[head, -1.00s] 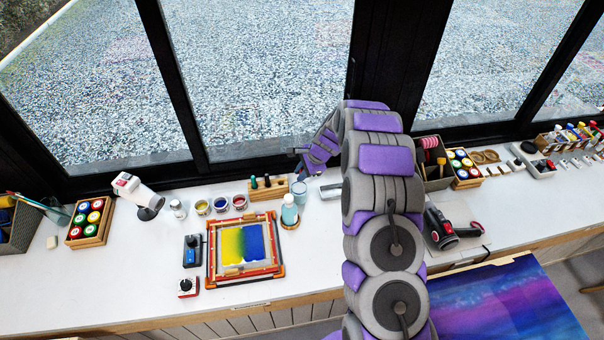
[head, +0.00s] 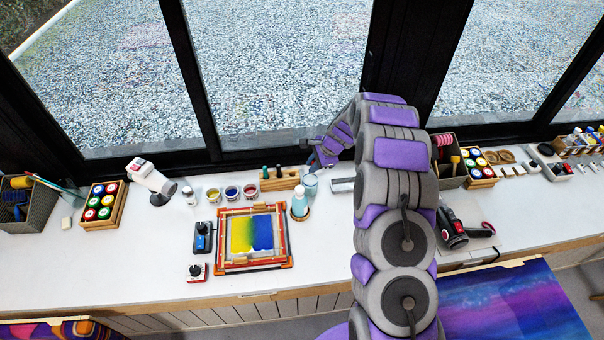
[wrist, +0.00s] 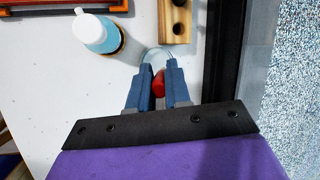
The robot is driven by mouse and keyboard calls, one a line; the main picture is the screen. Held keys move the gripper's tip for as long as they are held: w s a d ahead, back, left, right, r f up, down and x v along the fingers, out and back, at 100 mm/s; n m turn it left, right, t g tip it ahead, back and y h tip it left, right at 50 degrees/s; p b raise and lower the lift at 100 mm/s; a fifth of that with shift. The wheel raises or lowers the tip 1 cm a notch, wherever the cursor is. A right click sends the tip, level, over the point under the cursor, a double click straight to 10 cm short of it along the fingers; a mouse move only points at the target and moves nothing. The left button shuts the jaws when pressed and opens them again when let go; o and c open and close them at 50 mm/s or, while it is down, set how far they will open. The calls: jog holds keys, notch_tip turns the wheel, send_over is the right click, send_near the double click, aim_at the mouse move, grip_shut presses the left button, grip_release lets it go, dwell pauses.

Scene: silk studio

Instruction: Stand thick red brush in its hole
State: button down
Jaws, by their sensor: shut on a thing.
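My gripper (wrist: 158,88) is shut on the red brush (wrist: 158,82), of which only a small red part shows between the blue-grey fingers. The rest of the brush is hidden. The wooden block (wrist: 166,34) with dark round holes lies just beyond the fingertips in the wrist view. In the head view this block (head: 283,184) stands on the white counter near the window, with dark and green handles upright in it. My gripper (head: 318,160) is small and partly hidden there, at the right end of the block, above a clear glass (head: 310,187).
The clear glass rim (wrist: 150,52) is close to the fingertips. A light-blue bottle (head: 299,203) stands in front of the block. Several paint pots (head: 232,192) are left of it. A framed yellow-blue silk (head: 284,262) lies nearer. The window frame is close behind.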

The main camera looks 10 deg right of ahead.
jog(key=shift+w, duration=0.1)
jog(key=w+a+g, duration=0.3)
jog(key=w+a, duration=0.3)
jog(key=a, duration=0.1)
jog(key=shift+w+r+m+b, duration=0.2)
jog(key=shift+w+m+b, duration=0.1)
jog(key=shift+w+m, duration=0.1)
jog(key=shift+s+f, duration=0.1)
jog(key=shift+f+b, duration=1.45)
jog(key=shift+f, duration=0.7)
jog(key=shift+s+p, duration=0.1)
jog(key=shift+p, duration=0.55)
jog(key=shift+d+f+b, duration=0.1)
jog(key=shift+f+b, duration=0.2)
jog(key=shift+f, duration=1.85)
dwell(0.5)
jog(key=c, duration=1)
grip_release()
